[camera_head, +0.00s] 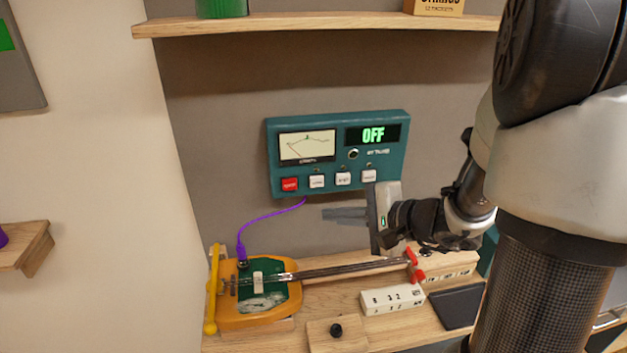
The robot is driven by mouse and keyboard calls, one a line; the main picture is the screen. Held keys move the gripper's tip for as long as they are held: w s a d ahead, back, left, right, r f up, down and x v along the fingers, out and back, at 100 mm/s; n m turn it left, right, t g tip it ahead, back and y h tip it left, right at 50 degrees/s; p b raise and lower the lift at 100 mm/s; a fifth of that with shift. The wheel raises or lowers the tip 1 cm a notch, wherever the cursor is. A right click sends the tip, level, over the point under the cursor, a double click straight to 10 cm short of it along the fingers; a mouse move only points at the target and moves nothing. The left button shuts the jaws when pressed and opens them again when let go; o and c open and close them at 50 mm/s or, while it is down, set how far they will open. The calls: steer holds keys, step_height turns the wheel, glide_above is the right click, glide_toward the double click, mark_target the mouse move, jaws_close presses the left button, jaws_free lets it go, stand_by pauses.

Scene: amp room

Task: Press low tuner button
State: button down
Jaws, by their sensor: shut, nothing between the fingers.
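The tuner (337,153) is a teal box on the back wall with a needle dial at its left and a display reading OFF (373,135). My gripper (324,214) is shut and empty. Its fingers point left, just below the tuner's lower edge in the picture, and seem apart from the buttons.
A small yellow and green stringed instrument (258,290) lies on the wooden bench (225,342), with a purple cable (268,215) running up to the tuner. A white block (392,300) and a black knob (336,330) sit in front. A shelf (315,25) hangs above.

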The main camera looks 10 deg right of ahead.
mark_target(317, 182)
steer(key=w+p, duration=0.2)
steer(key=w, duration=0.6)
steer(key=shift+w, duration=0.4)
stand_by(1.0)
stand_by(0.9)
steer(key=shift+w+b, duration=0.4)
steer(key=shift+b, duration=0.05)
